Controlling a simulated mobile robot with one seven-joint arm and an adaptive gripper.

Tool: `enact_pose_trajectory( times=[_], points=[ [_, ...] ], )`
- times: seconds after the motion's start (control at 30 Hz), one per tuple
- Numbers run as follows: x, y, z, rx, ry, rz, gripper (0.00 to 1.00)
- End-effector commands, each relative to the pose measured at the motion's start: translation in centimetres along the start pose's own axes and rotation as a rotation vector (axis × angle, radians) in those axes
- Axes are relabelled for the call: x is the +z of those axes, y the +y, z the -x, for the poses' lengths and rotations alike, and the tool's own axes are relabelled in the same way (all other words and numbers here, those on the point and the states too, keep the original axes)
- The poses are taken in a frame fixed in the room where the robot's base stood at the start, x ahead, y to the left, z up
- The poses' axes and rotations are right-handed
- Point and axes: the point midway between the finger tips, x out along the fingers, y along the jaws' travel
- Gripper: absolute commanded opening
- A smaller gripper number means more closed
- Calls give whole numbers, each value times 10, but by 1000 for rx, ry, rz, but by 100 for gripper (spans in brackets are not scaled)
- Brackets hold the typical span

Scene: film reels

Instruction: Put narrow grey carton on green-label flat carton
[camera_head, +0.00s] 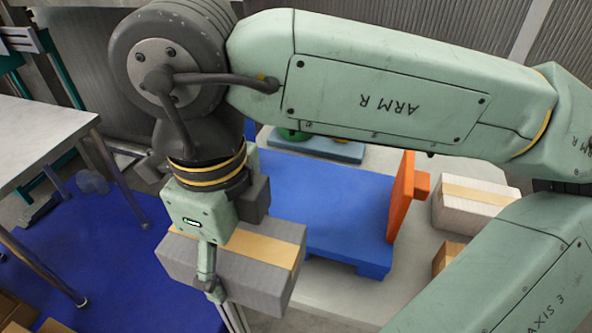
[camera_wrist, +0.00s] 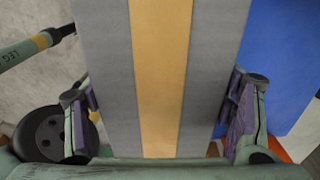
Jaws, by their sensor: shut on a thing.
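The narrow grey carton (camera_head: 247,285), with a tan tape strip along its top, is in my gripper (camera_head: 222,272). In the head view it hangs in front of the blue platform, with one finger against its near side; the other finger is hidden. In the wrist view the grey carton (camera_wrist: 108,80) fills the middle, and the purple-padded fingers of my gripper (camera_wrist: 160,108) press on both sides. I cannot make out a carton with a green label in either view.
A blue platform (camera_head: 325,200) with an orange upright panel (camera_head: 401,195) stands behind the carton. A pale taped carton (camera_head: 472,208) and a small brown carton (camera_head: 446,257) are at right. A grey-topped table (camera_head: 40,135) is at left. Brown cartons (camera_head: 14,312) show at lower left.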

Motion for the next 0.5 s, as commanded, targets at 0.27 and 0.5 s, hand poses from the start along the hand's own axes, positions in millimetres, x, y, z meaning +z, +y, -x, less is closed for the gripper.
enact_pose_trajectory(
  times=[0.27, 0.5],
  points=[
    [-4, -48, -1, 6, -4, -6, 34],
    [-10, -112, -7, 5, -2, -4, 34]
  ],
)
